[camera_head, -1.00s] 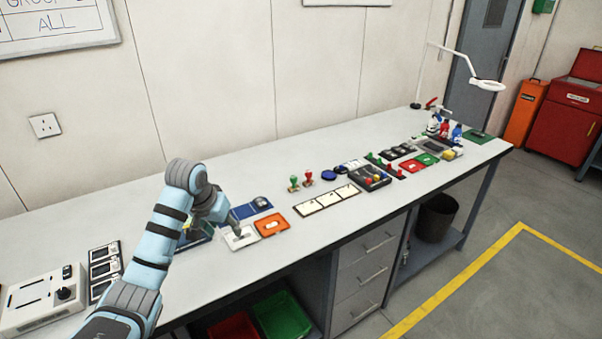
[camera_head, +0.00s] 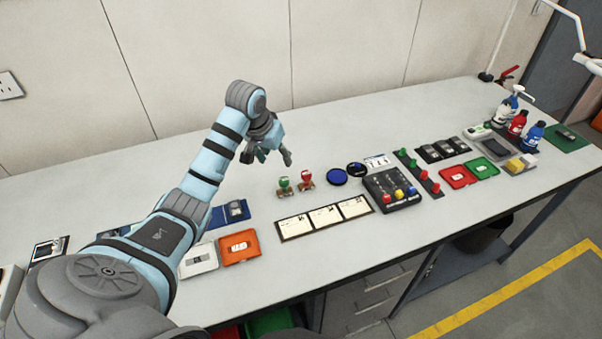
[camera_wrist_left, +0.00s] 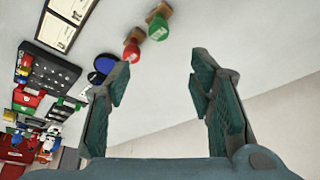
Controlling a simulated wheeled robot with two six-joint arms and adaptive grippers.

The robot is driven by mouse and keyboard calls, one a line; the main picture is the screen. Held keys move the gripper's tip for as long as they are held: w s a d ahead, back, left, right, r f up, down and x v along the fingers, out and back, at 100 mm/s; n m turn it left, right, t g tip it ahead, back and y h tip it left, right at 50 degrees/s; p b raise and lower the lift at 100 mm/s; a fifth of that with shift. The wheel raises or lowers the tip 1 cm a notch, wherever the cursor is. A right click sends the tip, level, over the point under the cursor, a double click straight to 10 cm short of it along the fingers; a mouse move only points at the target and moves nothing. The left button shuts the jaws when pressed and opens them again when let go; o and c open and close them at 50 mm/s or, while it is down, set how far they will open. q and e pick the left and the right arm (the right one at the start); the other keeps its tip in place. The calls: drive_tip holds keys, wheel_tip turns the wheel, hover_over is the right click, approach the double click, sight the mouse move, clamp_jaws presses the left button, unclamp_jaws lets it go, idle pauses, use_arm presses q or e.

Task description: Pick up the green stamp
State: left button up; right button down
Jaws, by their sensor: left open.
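The green stamp (camera_head: 283,186) stands on the bench, just left of a red stamp (camera_head: 306,180) in the head view. In the left wrist view the green stamp (camera_wrist_left: 158,27) shows near the top middle, with its wooden base, and the red stamp (camera_wrist_left: 132,48) is below and left of it. My left gripper (camera_head: 274,158) is open and empty, above the bench and up and slightly left of the green stamp. In the left wrist view its two fingers (camera_wrist_left: 160,88) are spread apart, with the green stamp beyond them and not between them. My right gripper is not in view.
Blue round pads (camera_head: 337,176) and a black box with coloured knobs (camera_head: 390,190) are right of the stamps. A three-card strip (camera_head: 324,217) lies in front. An orange tray (camera_head: 239,247) is front left. The bench behind the stamps is bare.

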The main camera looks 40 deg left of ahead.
sight(284, 180)
use_arm(q)
drive_tip(key=f, duration=0.4)
drive_tip(key=f+b, duration=0.1)
drive_tip(key=f, duration=0.2)
drive_tip(key=shift+w+a+f, duration=0.1)
drive_tip(key=shift+w+a, duration=0.1)
drive_tip(key=shift+w, duration=0.15)
drive_tip(key=x, duration=0.3)
drive_tip(key=b+x, duration=0.1)
drive_tip(key=x, duration=0.1)
drive_tip(key=shift+w+d+f, duration=0.2)
drive_tip(key=shift+w+f, duration=0.05)
drive_tip(key=shift+w, duration=0.25)
drive_tip(key=shift+w+a+f, duration=0.1)
drive_tip(key=shift+w+f, duration=0.05)
drive_tip(key=shift+f, duration=0.2)
drive_tip(key=shift+s+r, duration=0.2)
drive_tip(key=shift+s, duration=0.05)
drive_tip(key=shift+s+r, duration=0.1)
drive_tip(key=shift+c, duration=1.3)
drive_tip(key=c, duration=0.3)
clamp_jaws()
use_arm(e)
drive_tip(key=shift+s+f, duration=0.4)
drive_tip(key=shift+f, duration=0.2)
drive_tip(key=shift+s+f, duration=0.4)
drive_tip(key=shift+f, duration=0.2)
